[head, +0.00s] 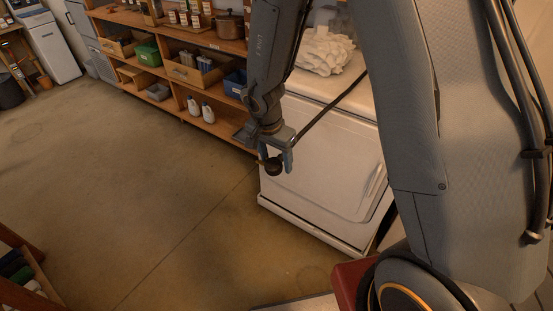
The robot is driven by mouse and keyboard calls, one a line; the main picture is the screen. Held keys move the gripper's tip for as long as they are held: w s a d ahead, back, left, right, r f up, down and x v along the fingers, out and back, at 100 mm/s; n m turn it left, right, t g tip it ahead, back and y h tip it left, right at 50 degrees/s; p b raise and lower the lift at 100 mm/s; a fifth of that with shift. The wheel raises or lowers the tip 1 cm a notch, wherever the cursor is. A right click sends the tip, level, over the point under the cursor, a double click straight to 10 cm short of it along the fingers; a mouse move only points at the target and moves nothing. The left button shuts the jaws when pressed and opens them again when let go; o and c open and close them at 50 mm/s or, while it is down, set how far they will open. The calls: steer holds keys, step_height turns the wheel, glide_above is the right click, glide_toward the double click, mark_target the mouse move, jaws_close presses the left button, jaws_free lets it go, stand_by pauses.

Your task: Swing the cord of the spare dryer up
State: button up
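The spare dryer (325,165) is a white front-loading machine in the middle right of the head view. A black cord (333,105) runs slantwise across its top edge and front, from behind my arm down to my gripper. My gripper (276,162) points down beside the dryer's left front corner, above the floor. Its fingers are closed around a dark, round plug-like end (273,167) of the cord. The cord's other end is hidden behind my arm.
A crumpled white cloth pile (325,50) lies on the dryer top. Wooden shelves (170,75) with bins, jars and white bottles (200,109) stand behind, left of the dryer. The concrete floor (120,180) is clear. A rack edge (25,275) shows at lower left.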

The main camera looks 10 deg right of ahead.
steer(key=shift+a+r, duration=0.1)
steer(key=shift+a, duration=0.05)
steer(key=shift+r, duration=0.3)
steer(key=shift+s+a+r+b, duration=0.15)
steer(key=shift+r, duration=1)
steer(key=shift+s+a+r+b, duration=0.15)
steer(key=shift+s+a+r, duration=0.05)
steer(key=shift+r, duration=0.95)
steer(key=shift+s+a+r+b, duration=0.15)
steer(key=shift+r, duration=1)
steer(key=shift+c, duration=0.5)
